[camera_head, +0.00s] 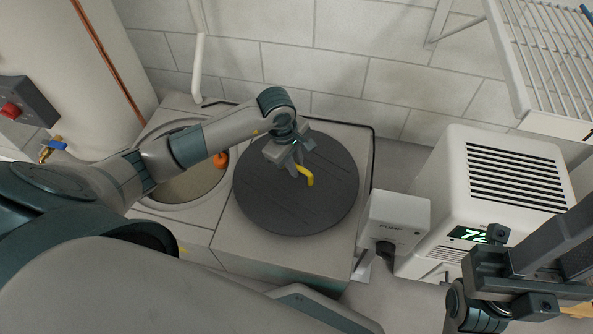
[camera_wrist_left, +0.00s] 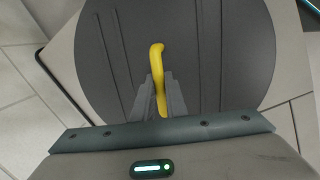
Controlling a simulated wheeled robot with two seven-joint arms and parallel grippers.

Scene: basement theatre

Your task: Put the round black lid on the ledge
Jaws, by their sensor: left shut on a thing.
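The round black lid (camera_head: 262,205) lies over the right part of the grey ledge (camera_head: 235,253) in the head view. Its yellow handle (camera_head: 307,175) stands up near its middle. My left gripper (camera_head: 299,172) is over the lid and shut on the yellow handle. In the left wrist view the fingers (camera_wrist_left: 159,100) close around the handle (camera_wrist_left: 156,60), with the dark lid (camera_wrist_left: 205,45) filling most of the picture. I cannot tell whether the lid touches the ledge. My right gripper (camera_head: 512,285) is at the lower right, and its fingertips are not clear.
Left of the lid is a round opening (camera_head: 180,190) with an orange float (camera_head: 220,160) at its edge. A white pump box (camera_head: 398,222) and a white dehumidifier (camera_head: 480,170) stand to the right. A wire shelf (camera_head: 550,50) hangs at upper right; a block wall (camera_head: 330,70) stands behind.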

